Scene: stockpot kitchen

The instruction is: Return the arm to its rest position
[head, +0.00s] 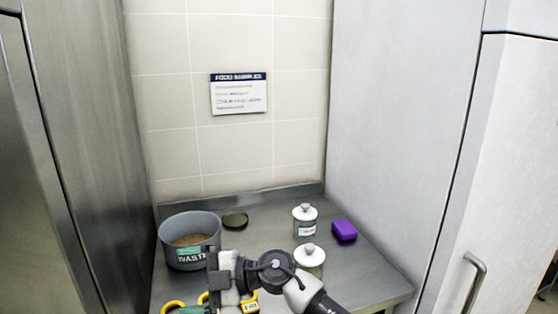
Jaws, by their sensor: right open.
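My right arm (276,268) comes in from the bottom right and reaches left over the front of the steel counter (262,237). My right gripper (214,281) is at its end, open, just in front of the grey waste pot (187,256) and above some yellow-handled items (173,307). The frame does not show whether it touches them. I see nothing held in it. My left gripper is not in view.
A white lidded jar (305,221) stands mid-counter, with a second jar (309,257) partly behind my arm. A purple block (344,230) is to their right and a dark round lid (235,220) is beside the pot. Tall panels (400,130) close both sides.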

